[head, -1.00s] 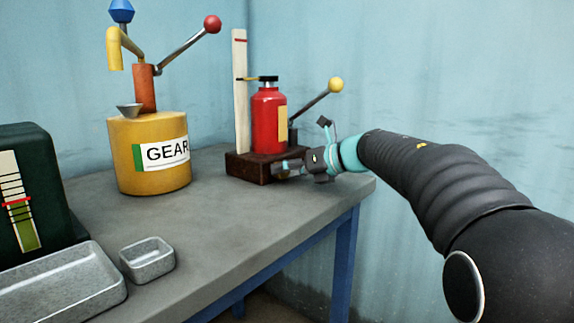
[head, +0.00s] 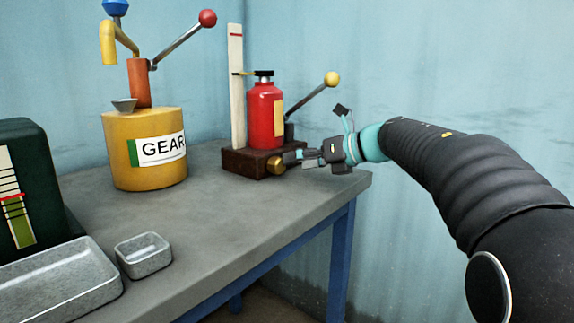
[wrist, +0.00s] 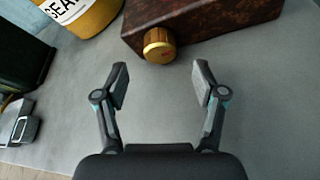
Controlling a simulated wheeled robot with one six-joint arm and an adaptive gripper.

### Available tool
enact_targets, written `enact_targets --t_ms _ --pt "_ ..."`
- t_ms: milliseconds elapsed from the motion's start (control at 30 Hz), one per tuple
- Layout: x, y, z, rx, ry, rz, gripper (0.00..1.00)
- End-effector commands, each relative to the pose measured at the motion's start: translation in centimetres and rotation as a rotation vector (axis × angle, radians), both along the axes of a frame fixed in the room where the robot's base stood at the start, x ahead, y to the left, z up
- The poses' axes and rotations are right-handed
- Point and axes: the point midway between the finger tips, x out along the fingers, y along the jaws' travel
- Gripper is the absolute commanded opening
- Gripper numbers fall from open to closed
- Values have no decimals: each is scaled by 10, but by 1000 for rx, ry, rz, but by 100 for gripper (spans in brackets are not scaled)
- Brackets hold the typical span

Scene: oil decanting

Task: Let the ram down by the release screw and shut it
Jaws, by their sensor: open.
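The red bottle jack (head: 266,114) stands upright on a dark brown base (head: 240,163) at the back right of the bench. A black cap tops the jack, and a pointer reaches from it to a pale upright scale (head: 237,85). The brass release screw (head: 275,166) sticks out of the base's front; in the wrist view the brass knob (wrist: 159,45) shows a red mark. My gripper (wrist: 161,78) is open and empty, its fingertips short of the knob, which lies ahead and roughly centred between them. In the head view my gripper (head: 290,160) is right of the knob.
A pump lever with a yellow ball (head: 331,79) rises behind the jack. A yellow GEAR drum (head: 150,165) with a hand pump stands left. A small metal tray (head: 144,256), a larger tray (head: 60,285) and a dark green box (head: 30,190) are nearer. Bench between is clear.

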Motion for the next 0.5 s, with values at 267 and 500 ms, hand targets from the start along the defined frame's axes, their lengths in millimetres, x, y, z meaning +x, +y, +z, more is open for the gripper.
enact_targets --t_ms 267,500 --pt "-22 -42 18 0 -1 -2 70" --pt "-31 -56 24 -1 0 -1 70"
